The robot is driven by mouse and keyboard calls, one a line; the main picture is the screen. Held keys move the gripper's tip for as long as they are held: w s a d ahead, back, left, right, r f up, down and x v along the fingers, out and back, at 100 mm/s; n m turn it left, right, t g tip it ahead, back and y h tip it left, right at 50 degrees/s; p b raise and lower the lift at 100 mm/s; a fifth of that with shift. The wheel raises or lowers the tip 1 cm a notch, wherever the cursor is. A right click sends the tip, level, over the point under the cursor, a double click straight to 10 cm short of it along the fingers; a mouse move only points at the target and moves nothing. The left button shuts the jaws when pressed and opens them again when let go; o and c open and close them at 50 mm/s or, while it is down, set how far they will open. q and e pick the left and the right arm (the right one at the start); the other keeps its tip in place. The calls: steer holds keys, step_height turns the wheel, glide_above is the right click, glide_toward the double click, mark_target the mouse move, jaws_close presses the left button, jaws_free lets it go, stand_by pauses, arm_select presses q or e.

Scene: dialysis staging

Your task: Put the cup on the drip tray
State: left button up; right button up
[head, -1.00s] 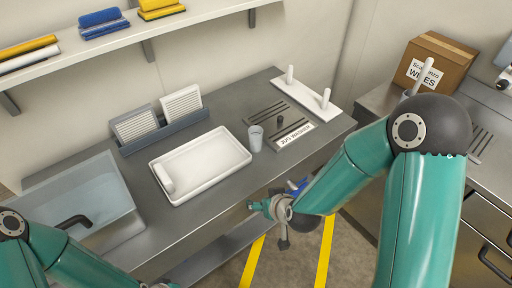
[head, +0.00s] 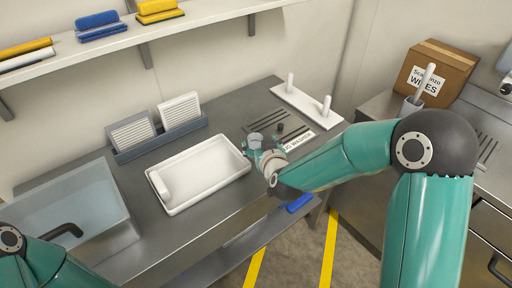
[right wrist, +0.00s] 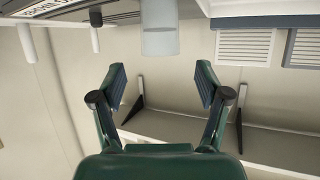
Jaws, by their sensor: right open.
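The clear, greyish cup (head: 255,140) stands upright on the steel counter, between a white rimmed tray (head: 247,166) and a dark slotted grille (head: 262,126) with a label ending in "WASHER". I cannot tell which of these is the drip tray. My right gripper (head: 255,154) is open at the cup's near side. In the right wrist view the cup (right wrist: 160,30) appears inverted, just past and between the spread fingertips of the right gripper (right wrist: 160,78); no contact shows. My left arm enters at the lower left, with its gripper out of frame.
A white board with two pegs (head: 305,103) is behind the grille. A sink (head: 70,215) is at left, and a cardboard box (head: 440,72) at right.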

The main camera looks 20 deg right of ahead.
mark_target(254, 136)
steer(key=shift+p+x, duration=0.7)
steer(key=shift+x, duration=2.3)
steer(key=shift+f, duration=0.15)
steer(key=c, duration=1.2)
steer(key=shift+c, duration=0.2)
